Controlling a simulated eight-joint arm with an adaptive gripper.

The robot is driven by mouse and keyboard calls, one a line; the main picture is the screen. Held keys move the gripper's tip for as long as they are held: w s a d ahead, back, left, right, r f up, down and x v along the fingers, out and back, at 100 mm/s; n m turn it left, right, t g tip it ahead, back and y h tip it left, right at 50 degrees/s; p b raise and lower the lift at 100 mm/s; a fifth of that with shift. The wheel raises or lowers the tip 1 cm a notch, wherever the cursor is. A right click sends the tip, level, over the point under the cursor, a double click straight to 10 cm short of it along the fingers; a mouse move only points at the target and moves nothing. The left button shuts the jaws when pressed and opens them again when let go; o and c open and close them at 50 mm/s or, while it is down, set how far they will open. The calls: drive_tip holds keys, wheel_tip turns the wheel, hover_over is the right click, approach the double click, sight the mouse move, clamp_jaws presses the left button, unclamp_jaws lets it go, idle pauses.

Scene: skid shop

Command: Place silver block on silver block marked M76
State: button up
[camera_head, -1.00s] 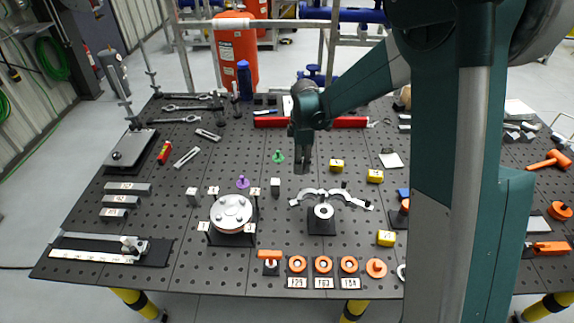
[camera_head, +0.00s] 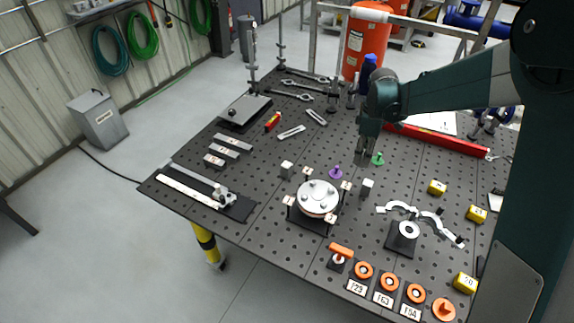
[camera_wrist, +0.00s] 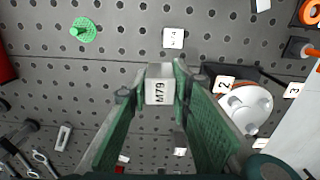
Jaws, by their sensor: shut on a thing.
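My gripper (camera_wrist: 160,90) is shut on a silver block (camera_wrist: 159,92) marked M79, seen between the fingers in the wrist view. In the head view my gripper (camera_head: 366,152) hangs above the table, close to the green piece (camera_head: 378,159). Two small silver blocks stand on the table: one (camera_head: 367,187) right of the round flange and one (camera_head: 287,168) to its left. The first shows in the wrist view as a pale labelled top (camera_wrist: 173,38). The second shows partly behind a finger (camera_wrist: 180,148). Their markings are too small to read, so I cannot tell which is M76.
The round silver flange (camera_head: 318,197) with numbered tags stands near the blocks. A purple piece (camera_head: 336,173) is between them. Three silver bars (camera_head: 225,151) lie at the left. A black stand with a ring (camera_head: 403,235) is to the right. Bare perforated table (camera_head: 270,205) lies left of the flange.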

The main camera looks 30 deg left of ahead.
drive_tip(key=s+a+r, duration=0.2)
drive_tip(key=s+a, duration=0.1)
drive_tip(key=a, duration=1)
wheel_tip(320, 180, up, 3)
hover_over(287, 164)
drive_tip(key=shift+s+f+m, duration=0.1)
drive_tip(key=shift+f+m, duration=0.1)
drive_tip(key=shift+m, duration=0.1)
drive_tip(key=shift+f, duration=0.15)
drive_tip(key=shift+f, duration=3)
drive_tip(key=shift+f+p, duration=0.4)
drive_tip(key=shift+f, duration=1.5)
drive_tip(key=shift+f, duration=0.2)
